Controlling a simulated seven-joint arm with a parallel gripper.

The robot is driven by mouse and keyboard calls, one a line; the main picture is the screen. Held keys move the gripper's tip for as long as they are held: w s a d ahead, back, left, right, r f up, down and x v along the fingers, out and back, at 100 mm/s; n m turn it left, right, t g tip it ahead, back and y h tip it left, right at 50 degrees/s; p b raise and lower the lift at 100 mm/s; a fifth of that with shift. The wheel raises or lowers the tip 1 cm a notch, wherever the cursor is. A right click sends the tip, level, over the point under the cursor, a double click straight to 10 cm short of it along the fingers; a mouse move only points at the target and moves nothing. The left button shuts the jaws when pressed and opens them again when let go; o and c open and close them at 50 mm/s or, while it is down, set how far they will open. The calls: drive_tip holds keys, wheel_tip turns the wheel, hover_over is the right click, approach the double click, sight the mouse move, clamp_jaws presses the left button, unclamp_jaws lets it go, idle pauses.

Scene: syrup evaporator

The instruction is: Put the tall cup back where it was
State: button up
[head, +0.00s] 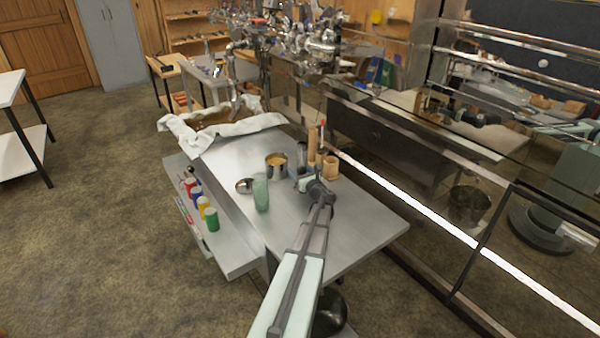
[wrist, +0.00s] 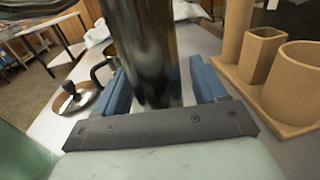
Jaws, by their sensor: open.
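A tall, shiny metal cylinder, which looks like the tall cup (wrist: 145,45), stands upright between my gripper's two blue fingers in the wrist view. My gripper (wrist: 160,85) is open, with a gap showing at the right finger. In the head view my gripper (head: 303,181) is low over the metal table, and the metal cup is mostly hidden there. A tall green translucent cup (head: 261,193) stands on the table to the left of my gripper. Its edge also seems to show at the lower left of the wrist view (wrist: 20,155).
A wooden holder (head: 330,168) with upright tubes stands close on the right. A metal pot (head: 277,166) with yellow contents and a round lid (head: 244,186) are to the left. Several coloured bottles (head: 202,206) line a lower shelf. The table's right front (head: 365,228) is clear.

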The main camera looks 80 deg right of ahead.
drive_tip(key=shift+s+a+r, duration=0.1)
drive_tip(key=shift+a+r, duration=0.05)
drive_tip(key=v, duration=1)
drive_tip(key=shift+s+a, duration=0.15)
drive_tip(key=shift+a, duration=0.05)
drive_tip(key=shift+s+a, duration=0.35)
drive_tip(key=shift+a, duration=0.05)
